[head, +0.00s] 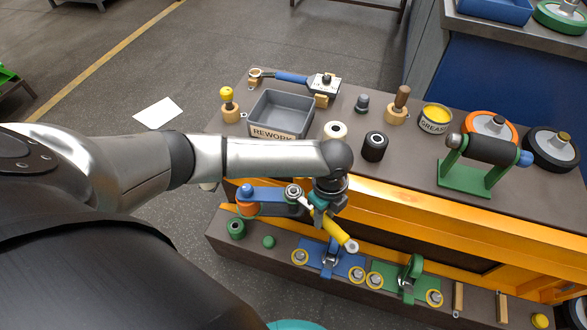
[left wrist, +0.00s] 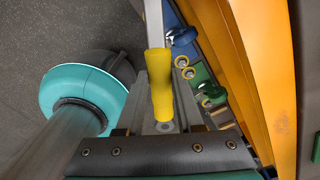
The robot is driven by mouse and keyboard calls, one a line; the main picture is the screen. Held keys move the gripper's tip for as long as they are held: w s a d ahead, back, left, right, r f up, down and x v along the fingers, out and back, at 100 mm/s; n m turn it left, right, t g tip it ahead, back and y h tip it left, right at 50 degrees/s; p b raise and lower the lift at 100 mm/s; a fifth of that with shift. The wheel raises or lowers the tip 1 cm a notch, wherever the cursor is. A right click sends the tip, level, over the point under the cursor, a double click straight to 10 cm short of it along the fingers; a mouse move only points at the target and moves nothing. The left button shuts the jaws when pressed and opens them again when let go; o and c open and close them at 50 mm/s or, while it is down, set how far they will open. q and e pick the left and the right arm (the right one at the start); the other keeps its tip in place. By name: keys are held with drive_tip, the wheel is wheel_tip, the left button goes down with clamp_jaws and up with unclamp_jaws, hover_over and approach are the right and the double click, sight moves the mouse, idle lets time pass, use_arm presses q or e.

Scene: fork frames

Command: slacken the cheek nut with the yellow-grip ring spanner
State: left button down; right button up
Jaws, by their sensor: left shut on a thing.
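The yellow-grip ring spanner (head: 338,232) slants down to the right in the head view, a small eye at its lower end. Its upper ring end lies at the pale round cheek nut (head: 293,190) on the blue fork (head: 270,194). The ring looks to be around the nut, but I cannot tell how fully it is seated. My left gripper (head: 319,207) is shut on the spanner. In the left wrist view the yellow grip (left wrist: 161,90) and silver shank run upward; the ring end is out of frame. My right gripper is not in view.
An orange wheel (head: 247,208) sits at the fork's left. Below are a blue clamp plate (head: 320,262) and a green one (head: 390,276) on a low shelf. The bench top above holds a grey rework bin (head: 282,112), a grease tin (head: 435,120) and a green roller stand (head: 470,178).

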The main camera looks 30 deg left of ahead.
use_arm(q)
drive_tip(key=shift+w, duration=0.1)
drive_tip(key=shift+w+r+n, duration=0.1)
drive_tip(key=shift+w+n, duration=2.85)
drive_tip(key=shift+n, duration=0.25)
drive_tip(key=shift+w+a+n, duration=0.1)
drive_tip(key=shift+w+n, duration=0.25)
drive_tip(key=shift+n, duration=0.05)
drive_tip(key=shift+s, duration=0.1)
